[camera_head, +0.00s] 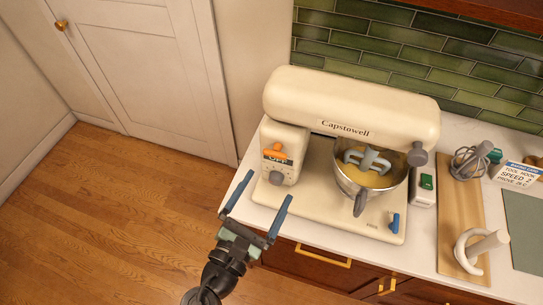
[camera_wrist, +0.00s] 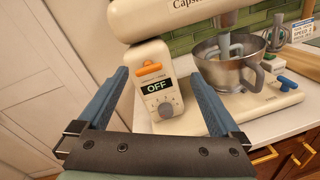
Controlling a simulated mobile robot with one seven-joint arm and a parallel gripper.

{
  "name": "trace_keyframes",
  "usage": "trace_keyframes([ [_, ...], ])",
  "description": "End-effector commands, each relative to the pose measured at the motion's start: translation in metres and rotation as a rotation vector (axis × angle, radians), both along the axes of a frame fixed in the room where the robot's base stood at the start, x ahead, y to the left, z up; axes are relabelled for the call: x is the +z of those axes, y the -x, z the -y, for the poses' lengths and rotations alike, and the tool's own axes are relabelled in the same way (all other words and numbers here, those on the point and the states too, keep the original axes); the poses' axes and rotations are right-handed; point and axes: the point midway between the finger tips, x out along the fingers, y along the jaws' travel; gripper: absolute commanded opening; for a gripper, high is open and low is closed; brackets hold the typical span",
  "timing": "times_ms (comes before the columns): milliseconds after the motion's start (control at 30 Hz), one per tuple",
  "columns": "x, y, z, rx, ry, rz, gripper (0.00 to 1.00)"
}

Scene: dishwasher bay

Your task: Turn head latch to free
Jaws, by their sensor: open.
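A cream stand mixer (camera_head: 345,100) stands on the counter with its head lowered over a steel bowl (camera_head: 345,180). On its left end is an orange lever (camera_head: 276,151), which also shows in the wrist view (camera_wrist: 149,69), lying nearly level above a display reading OFF (camera_wrist: 157,86). A grey knob (camera_wrist: 165,109) sits below the display. A blue lever (camera_head: 396,222) stands at the base's front right corner. None carries a readable latch label. My gripper (camera_head: 270,185) is open and empty, in front of the mixer's left end. In the wrist view the orange lever appears between its fingers (camera_wrist: 158,73).
A grey beater hangs in the bowl over yellow contents. To the right are a green-switched box (camera_head: 426,183), a wooden board (camera_head: 455,215) with a whisk (camera_head: 468,162) and a white dough hook (camera_head: 475,250), and a sign (camera_head: 518,175). The floor at left is clear.

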Motion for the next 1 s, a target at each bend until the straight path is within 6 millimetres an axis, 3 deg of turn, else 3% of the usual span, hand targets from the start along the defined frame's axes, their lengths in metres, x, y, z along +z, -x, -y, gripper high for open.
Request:
trace_keyframes([
  [133,-0.023,0.021,-0.021,0.092,0.284,-0.086,1.00],
  [333,-0.027,0.022,-0.027,0.123,0.389,-0.109,1.00],
  [467,-0.024,0.004,-0.021,0.119,0.386,-0.106,1.00],
  [800,-0.025,-0.062,0.001,0.118,0.383,-0.105,1.00],
  [1000,-0.026,-0.087,0.009,0.119,0.382,-0.106,1.00],
])
